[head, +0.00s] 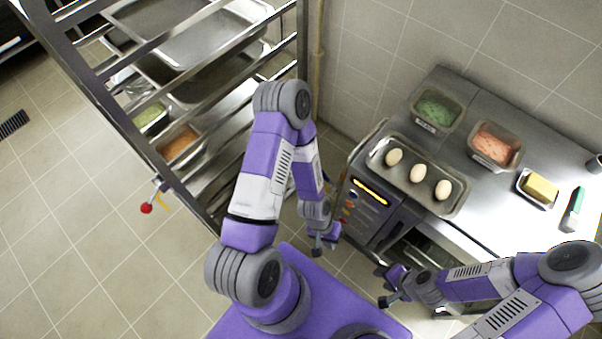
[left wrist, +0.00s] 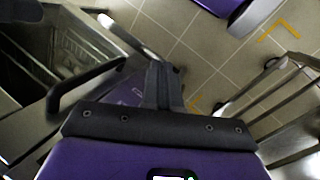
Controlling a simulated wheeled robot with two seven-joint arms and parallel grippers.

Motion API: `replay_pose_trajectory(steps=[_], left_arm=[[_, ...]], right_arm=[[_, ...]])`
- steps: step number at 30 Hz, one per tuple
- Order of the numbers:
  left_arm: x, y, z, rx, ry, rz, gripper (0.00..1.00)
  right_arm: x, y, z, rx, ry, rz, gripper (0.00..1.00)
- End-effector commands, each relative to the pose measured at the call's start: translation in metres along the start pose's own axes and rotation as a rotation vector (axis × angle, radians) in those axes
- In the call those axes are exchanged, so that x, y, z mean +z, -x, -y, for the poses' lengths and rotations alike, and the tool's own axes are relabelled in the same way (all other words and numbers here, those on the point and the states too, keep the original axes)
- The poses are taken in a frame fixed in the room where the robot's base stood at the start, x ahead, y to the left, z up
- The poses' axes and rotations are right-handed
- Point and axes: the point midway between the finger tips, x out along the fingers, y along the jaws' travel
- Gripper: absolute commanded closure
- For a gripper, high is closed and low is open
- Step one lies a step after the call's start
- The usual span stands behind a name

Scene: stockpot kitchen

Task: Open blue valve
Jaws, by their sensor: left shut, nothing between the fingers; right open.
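I cannot make out a blue valve for certain in either view. Small coloured knobs (head: 346,207) sit on the front of the steel appliance (head: 372,205), partly hidden by my left arm. My left gripper (head: 325,248) is low in front of that appliance, shut and empty. Its closed fingers also show in the left wrist view (left wrist: 165,85), with a dark bar handle (left wrist: 85,88) to their left. My right gripper (head: 383,287) is open and empty, below and to the right of the left one, in front of the counter.
A tray with three eggs (head: 418,173), food tins (head: 495,146) and a green-handled tool (head: 573,210) lie on the counter. Floor at lower left is clear.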

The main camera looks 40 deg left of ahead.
Motion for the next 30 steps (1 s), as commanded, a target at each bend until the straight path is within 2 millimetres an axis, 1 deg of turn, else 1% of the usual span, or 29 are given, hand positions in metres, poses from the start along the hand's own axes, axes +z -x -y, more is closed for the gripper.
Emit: replay_pose_trajectory(steps=[1, 2, 4, 6, 8, 10, 11, 13, 14, 15, 17, 18, 20, 21, 23, 24, 27, 30], left_arm=[[-0.003, -0.024, 0.012, 0.004, 0.059, 0.048, 1.0], [-0.004, -0.035, 0.018, 0.01, 0.099, 0.083, 1.0], [-0.007, -0.064, 0.03, 0.049, 0.21, 0.181, 1.0], [-0.012, -0.092, 0.038, 0.127, 0.336, 0.283, 1.0], [-0.02, -0.112, 0.04, 0.226, 0.439, 0.363, 1.0], [-0.036, -0.13, 0.041, 0.371, 0.554, 0.435, 1.0], [-0.046, -0.136, 0.042, 0.443, 0.599, 0.457, 1.0], [-0.072, -0.146, 0.046, 0.631, 0.695, 0.49, 1.0], [-0.085, -0.148, 0.049, 0.72, 0.731, 0.493, 1.0], [-0.104, -0.15, 0.056, 0.843, 0.775, 0.487, 1.0], [-0.133, -0.15, 0.073, 1.034, 0.83, 0.452, 1.0], [-0.152, -0.148, 0.088, 1.163, 0.855, 0.413, 1.0], [-0.177, -0.142, 0.117, 1.347, 0.879, 0.331, 1.0], [-0.191, -0.137, 0.138, 1.461, 0.885, 0.268, 1.0], [-0.205, -0.128, 0.17, 1.609, 0.882, 0.163, 1.0], [-0.211, -0.123, 0.19, 1.692, 0.874, 0.096, 1.0], [-0.217, -0.11, 0.232, 1.843, 0.844, -0.057, 1.0], [-0.217, -0.102, 0.257, 1.924, 0.817, -0.153, 1.0]], right_arm=[[0.0, -0.015, -0.006, 0.001, -0.001, 0.001, 0.57], [-0.001, -0.021, -0.008, 0.001, -0.001, 0.001, 0.57], [-0.001, -0.037, -0.015, 0.001, -0.002, 0.001, 0.57], [-0.002, -0.055, -0.021, 0.001, -0.002, 0.001, 0.57], [-0.003, -0.07, -0.027, 0.001, -0.002, 0.001, 0.57], [-0.003, -0.086, -0.033, 0.001, -0.002, 0.001, 0.57], [-0.004, -0.093, -0.035, 0.001, -0.002, 0.001, 0.57], [-0.004, -0.109, -0.041, 0.001, -0.002, 0.001, 0.57], [-0.005, -0.116, -0.044, 0.001, -0.001, 0.001, 0.57], [-0.005, -0.125, -0.047, 0.001, -0.001, 0.001, 0.57], [-0.006, -0.139, -0.052, 0.001, -0.001, 0.001, 0.57], [-0.006, -0.147, -0.056, 0.001, -0.001, 0.001, 0.57], [-0.007, -0.159, -0.06, 0.001, -0.001, 0.001, 0.57], [-0.007, -0.166, -0.063, 0.001, -0.001, 0.001, 0.57], [-0.007, -0.175, -0.066, 0.001, -0.001, 0.001, 0.57], [-0.008, -0.181, -0.068, 0.001, -0.001, 0.001, 0.57], [-0.008, -0.19, -0.071, 0.001, -0.001, 0.0, 0.57], [-0.008, -0.194, -0.073, 0.001, -0.001, 0.0, 0.57]])
